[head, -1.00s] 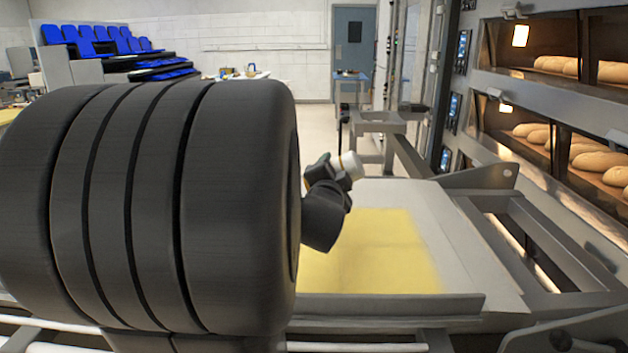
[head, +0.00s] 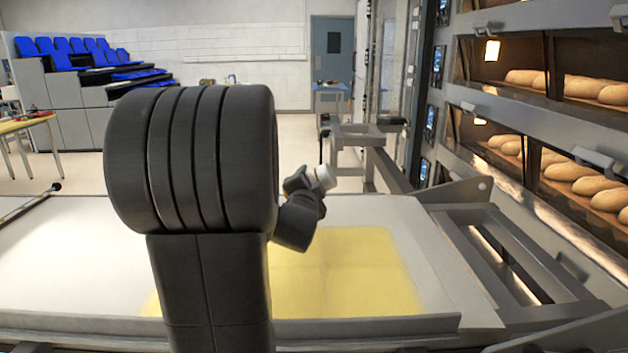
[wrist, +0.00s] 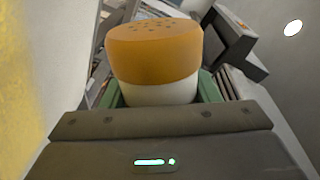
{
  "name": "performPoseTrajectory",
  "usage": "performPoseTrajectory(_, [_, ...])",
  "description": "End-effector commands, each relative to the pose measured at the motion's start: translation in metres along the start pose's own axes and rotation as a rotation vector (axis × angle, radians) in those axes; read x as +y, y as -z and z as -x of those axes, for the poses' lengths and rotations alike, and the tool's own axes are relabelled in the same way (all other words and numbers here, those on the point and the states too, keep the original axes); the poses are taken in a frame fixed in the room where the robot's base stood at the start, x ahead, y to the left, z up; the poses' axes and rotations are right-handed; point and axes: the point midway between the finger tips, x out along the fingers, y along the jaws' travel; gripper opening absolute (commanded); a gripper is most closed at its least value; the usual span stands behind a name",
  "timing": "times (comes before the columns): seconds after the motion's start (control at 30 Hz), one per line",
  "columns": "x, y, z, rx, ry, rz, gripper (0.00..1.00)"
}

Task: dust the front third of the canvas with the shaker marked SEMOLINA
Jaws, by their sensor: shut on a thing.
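The shaker (wrist: 155,52) has an orange cap with small holes and a white body. In the head view the shaker's pale end (head: 326,177) sticks out of my gripper (head: 299,183), tilted, above the canvas. My gripper's green jaws also show in the wrist view (wrist: 209,88), shut around the white body. No marking on the shaker can be read. The pale canvas (head: 60,262) lies on the loader below, with a large yellow dusted patch (head: 345,275) to the right of my arm. My arm hides part of the canvas and of the patch's left side.
Deck ovens with loaves (head: 585,185) stand close on the right. A grey metal frame (head: 490,250) lies between canvas and ovens. A raised lip (head: 370,326) runs along the canvas's near edge. A table (head: 28,123) stands at the far left.

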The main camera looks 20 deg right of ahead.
Motion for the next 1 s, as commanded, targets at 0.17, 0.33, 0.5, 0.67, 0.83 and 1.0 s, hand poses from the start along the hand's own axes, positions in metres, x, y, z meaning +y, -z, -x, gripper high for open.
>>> performPoseTrajectory(0.17, [-0.009, -0.008, -0.017, -0.001, 0.0, -0.001, 0.27])
performPoseTrajectory(0.33, [-0.015, -0.017, -0.033, -0.001, 0.0, 0.0, 0.27])
performPoseTrajectory(0.5, [-0.02, -0.026, -0.049, 0.0, 0.0, 0.0, 0.27])
performPoseTrajectory(0.67, [-0.025, -0.034, -0.063, -0.001, 0.0, 0.0, 0.27])
performPoseTrajectory(0.83, [-0.03, -0.043, -0.079, 0.0, 0.001, -0.001, 0.27])
performPoseTrajectory(1.0, [-0.018, -0.039, -0.084, 0.005, 0.003, -0.001, 0.27])
